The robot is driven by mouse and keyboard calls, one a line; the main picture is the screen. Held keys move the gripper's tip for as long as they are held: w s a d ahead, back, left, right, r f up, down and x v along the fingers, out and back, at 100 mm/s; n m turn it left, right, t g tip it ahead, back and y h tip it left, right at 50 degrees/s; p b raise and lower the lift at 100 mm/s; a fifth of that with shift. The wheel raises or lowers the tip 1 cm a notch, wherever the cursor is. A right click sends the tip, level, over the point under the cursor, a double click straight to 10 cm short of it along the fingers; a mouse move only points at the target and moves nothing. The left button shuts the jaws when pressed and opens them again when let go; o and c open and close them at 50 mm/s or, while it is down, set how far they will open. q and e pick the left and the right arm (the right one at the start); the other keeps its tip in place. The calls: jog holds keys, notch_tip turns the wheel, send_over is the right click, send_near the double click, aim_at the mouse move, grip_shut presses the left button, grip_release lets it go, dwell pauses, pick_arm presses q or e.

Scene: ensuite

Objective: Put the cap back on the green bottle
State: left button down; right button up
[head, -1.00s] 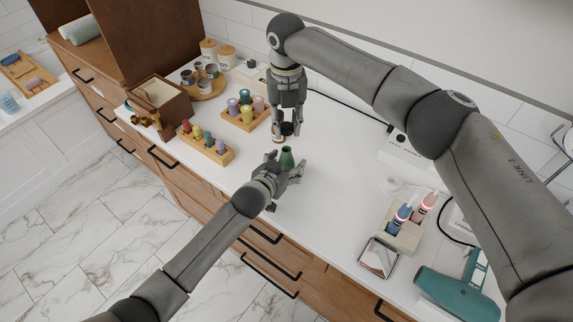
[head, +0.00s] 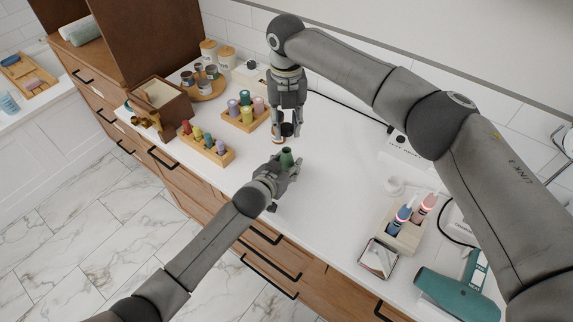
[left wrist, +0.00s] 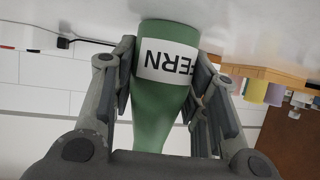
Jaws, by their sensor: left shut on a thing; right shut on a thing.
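The green bottle (head: 287,155) stands upright on the white counter, its top showing above my left gripper (head: 285,170). In the left wrist view the bottle (left wrist: 165,100) has a white label ending in "FERN", and the fingers lie along both its sides. My left gripper is shut on it. My right gripper (head: 287,132) points down from above, just behind the bottle in the picture, and is shut on a small dark cap (head: 287,129). The cap is apart from the bottle. The fingers partly hide the cap.
Wooden racks of coloured bottles (head: 206,145) and a wooden box (head: 160,101) stand to the left. The counter between is mostly clear.

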aim_at(286, 150)
jog(key=shift+f, duration=2.45)
jog(key=shift+f, duration=0.1)
jog(key=shift+f, duration=0.8)
jog(key=shift+f, duration=0.6)
